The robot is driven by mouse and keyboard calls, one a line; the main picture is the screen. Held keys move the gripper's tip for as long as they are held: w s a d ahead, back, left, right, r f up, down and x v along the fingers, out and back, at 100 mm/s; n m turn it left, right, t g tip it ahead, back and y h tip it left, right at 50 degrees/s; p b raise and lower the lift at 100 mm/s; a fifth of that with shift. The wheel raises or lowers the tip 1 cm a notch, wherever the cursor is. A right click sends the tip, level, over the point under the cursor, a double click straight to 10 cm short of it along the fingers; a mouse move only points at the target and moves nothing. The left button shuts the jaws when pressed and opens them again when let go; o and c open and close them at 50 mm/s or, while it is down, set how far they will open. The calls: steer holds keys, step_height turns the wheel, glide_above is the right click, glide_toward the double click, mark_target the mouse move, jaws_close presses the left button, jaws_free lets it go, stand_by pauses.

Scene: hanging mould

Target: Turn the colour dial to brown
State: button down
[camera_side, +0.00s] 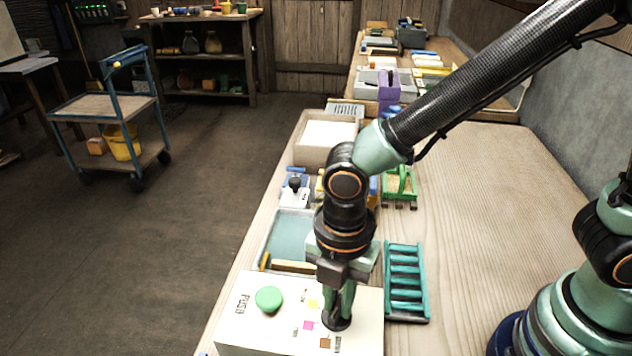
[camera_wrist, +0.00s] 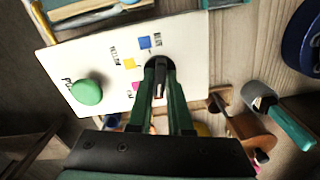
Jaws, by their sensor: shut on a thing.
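The colour dial (camera_side: 336,323) is a round black knob on top of a white box (camera_side: 262,329). My gripper (camera_side: 338,308) points down with its green fingers shut on the dial's raised grip. In the wrist view the dial (camera_wrist: 160,63) shows at the fingertips, with a dark bar between the fingers. Around the dial are a brown square (camera_side: 325,343), a magenta square (camera_side: 308,325) and a yellow square (camera_side: 313,303). A blue square (camera_wrist: 144,43) shows only in the wrist view, where the brown one is hidden. I cannot tell which colour the dial points to.
A green push button (camera_side: 268,299) stands on the same box, left of the dial. A teal slatted rack (camera_side: 405,282) is close on the right. A shallow tray (camera_side: 287,234) lies behind the box. The bench is bare to the right of the rack.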

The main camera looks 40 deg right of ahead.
mark_target(338, 304)
stand_by(0.4)
steer(key=c, duration=0.8)
jaws_free()
steer(key=shift+c, duration=0.2)
step_height(338, 304, up, 12)
steer(key=shift+r, duration=0.1)
steer(key=w+d+r+m+t, duration=0.1)
steer(key=w+d+m+t, duration=0.1)
steer(key=d+m, duration=0.9)
steer(key=w+d+r+m+t, duration=0.2)
steer(key=d+m+t, duration=0.1)
steer(key=d+m, duration=0.8)
steer(key=shift+d+m+t, duration=0.3)
steer(key=shift+d+m, duration=0.1)
steer(key=shift+m, duration=0.5)
